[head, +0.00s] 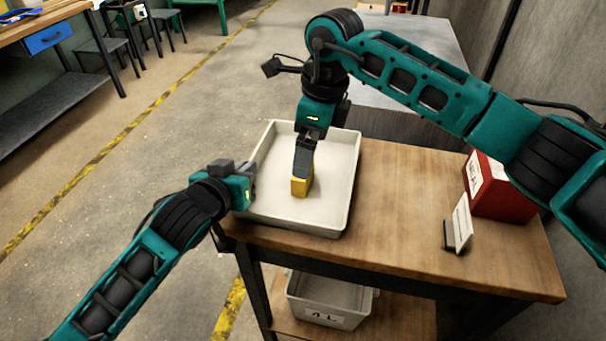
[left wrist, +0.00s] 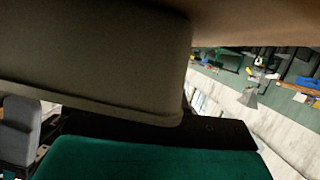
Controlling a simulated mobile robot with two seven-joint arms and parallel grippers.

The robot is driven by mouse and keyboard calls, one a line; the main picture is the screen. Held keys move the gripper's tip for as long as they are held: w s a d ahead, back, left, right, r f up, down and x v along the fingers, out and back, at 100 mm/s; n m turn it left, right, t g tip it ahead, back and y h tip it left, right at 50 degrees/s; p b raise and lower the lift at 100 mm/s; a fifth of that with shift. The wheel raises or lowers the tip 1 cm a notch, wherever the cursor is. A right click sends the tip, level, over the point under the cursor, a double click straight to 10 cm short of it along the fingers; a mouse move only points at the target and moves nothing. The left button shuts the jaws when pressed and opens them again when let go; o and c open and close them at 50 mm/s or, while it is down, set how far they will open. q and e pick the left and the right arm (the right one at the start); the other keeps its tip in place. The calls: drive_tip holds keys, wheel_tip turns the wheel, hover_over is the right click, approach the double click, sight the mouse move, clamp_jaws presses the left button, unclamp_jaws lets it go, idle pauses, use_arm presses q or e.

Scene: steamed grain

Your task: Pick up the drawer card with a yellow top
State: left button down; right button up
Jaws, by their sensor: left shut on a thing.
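My left gripper (head: 243,180) is at the left wall of the pale tray (head: 346,200) and is shut on that wall. The tray's wall (left wrist: 90,55) fills much of the left wrist view, very close. A yellow block (head: 301,187) is in the tray. My right gripper (head: 304,160) points down at it, with its dark fingers at the block's top; whether they are closed on it is unclear. A white card (head: 462,223) stands tilted on a dark base on the table's right side; no yellow top shows on it.
The wooden table (head: 400,200) has free room between tray and card. A red box (head: 500,190) with a white label stands at the back right. A labelled grey bin (head: 328,318) is on the lower shelf. A workbench (head: 50,25) stands far left.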

drive_tip(key=f, duration=0.3)
drive_tip(key=a+f, duration=0.1)
drive_tip(key=f, duration=0.2)
drive_tip(key=shift+w+a+f, duration=0.1)
drive_tip(key=shift+a+f, duration=0.1)
drive_tip(key=shift+f, duration=0.05)
drive_tip(key=c, duration=1)
drive_tip(key=shift+r, duration=0.1)
wheel_tip(320, 180, up, 10)
drive_tip(key=shift+f, duration=0.1)
use_arm(q)
drive_tip(key=c, duration=1.2)
unclamp_jaws()
drive_tip(key=shift+s, duration=0.15)
